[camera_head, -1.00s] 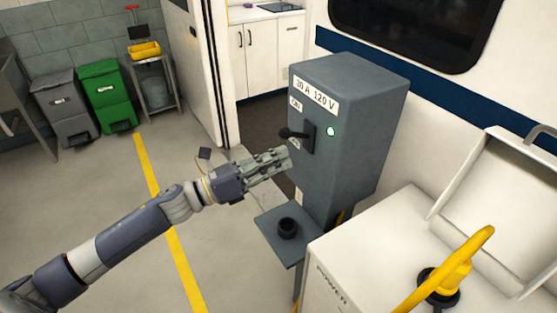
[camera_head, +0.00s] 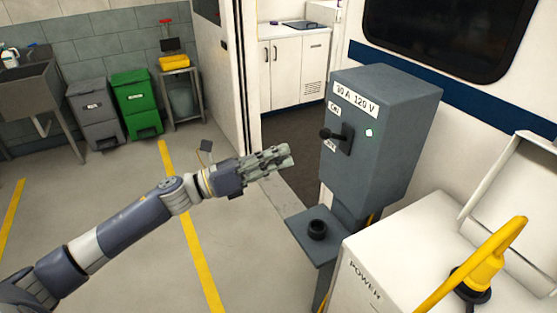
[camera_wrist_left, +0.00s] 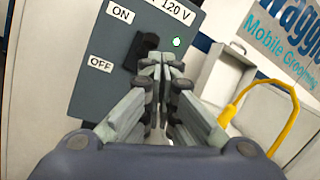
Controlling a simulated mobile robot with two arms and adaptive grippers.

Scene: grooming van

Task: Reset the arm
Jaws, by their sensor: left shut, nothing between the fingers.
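My left gripper (camera_head: 289,155) is shut and empty, held in the air to the left of the grey power box. It also shows in the left wrist view (camera_wrist_left: 160,62), pointing toward the box. The grey box (camera_head: 390,150) is labelled "30 A 120 V" and has a black switch handle (camera_head: 334,134) between ON and OFF labels. In the head view a clear gap lies between my fingertips and the handle. In the left wrist view the fingertips partly overlap the handle (camera_wrist_left: 143,47). A small light (camera_head: 369,133) glows pale on the box front. My right gripper is not in view.
A small grey shelf (camera_head: 300,240) with a black round socket (camera_head: 317,229) juts out below the box. A white POWER cabinet (camera_head: 385,275) with a yellow cable (camera_head: 485,265) stands at front right. Green (camera_head: 138,100) and grey (camera_head: 95,110) bins stand far left. The floor is open.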

